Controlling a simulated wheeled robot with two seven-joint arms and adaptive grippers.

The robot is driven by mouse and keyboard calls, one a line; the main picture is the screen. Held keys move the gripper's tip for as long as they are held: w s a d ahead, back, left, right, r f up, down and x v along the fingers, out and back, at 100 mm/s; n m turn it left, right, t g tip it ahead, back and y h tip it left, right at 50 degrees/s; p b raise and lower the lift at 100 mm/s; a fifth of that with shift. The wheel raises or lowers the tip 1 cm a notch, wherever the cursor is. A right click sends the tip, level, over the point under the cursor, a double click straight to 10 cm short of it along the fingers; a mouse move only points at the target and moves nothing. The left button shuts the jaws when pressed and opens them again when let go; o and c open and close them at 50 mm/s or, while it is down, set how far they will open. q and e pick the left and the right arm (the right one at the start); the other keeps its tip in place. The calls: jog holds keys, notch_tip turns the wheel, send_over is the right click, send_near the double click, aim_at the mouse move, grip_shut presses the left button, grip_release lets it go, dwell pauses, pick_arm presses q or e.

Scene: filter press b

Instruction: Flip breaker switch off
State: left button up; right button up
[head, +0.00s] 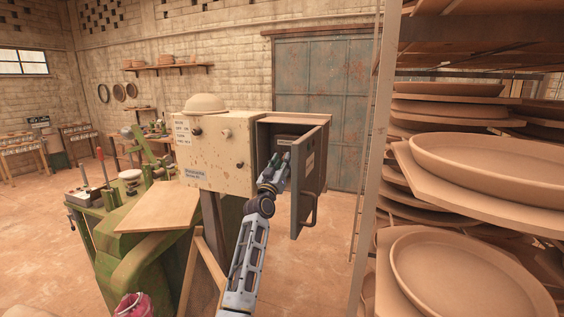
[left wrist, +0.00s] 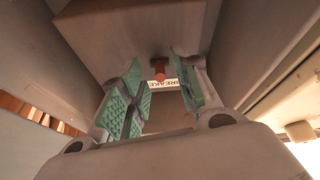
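The breaker switch shows in the left wrist view as a small red lever (left wrist: 159,68) on a brown box, beside a white label reading "BREAKE…" (left wrist: 163,85). In the head view the breaker cabinet (head: 290,122) stands with its door (head: 306,190) swung open toward me. My left gripper (head: 283,162) reaches into the cabinet's opening. In the left wrist view the green-padded fingers of my left gripper (left wrist: 158,80) are apart, with the red lever beyond and between their tips; contact cannot be told. The switch is hidden in the head view. My right gripper is not in view.
The open door with its handle (head: 308,208) is close on the right of my left arm. A beige control box (head: 215,150) with knobs adjoins the cabinet on the left. A shelf rack of clay dishes (head: 470,205) fills the right. A green bench (head: 105,230) stands left.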

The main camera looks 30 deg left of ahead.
pick_arm(q)
jog(key=shift+w+a+r, duration=0.1)
jog(key=shift+w, duration=0.05)
grip_shut()
dwell(0.4)
jog(key=t+b, duration=0.1)
jog(key=b, duration=0.3)
jog(key=t+y+b, duration=0.1)
jog(key=b, duration=0.4)
jog(key=shift+w+f, duration=0.15)
jog(key=shift+f, duration=0.2)
dwell(0.7)
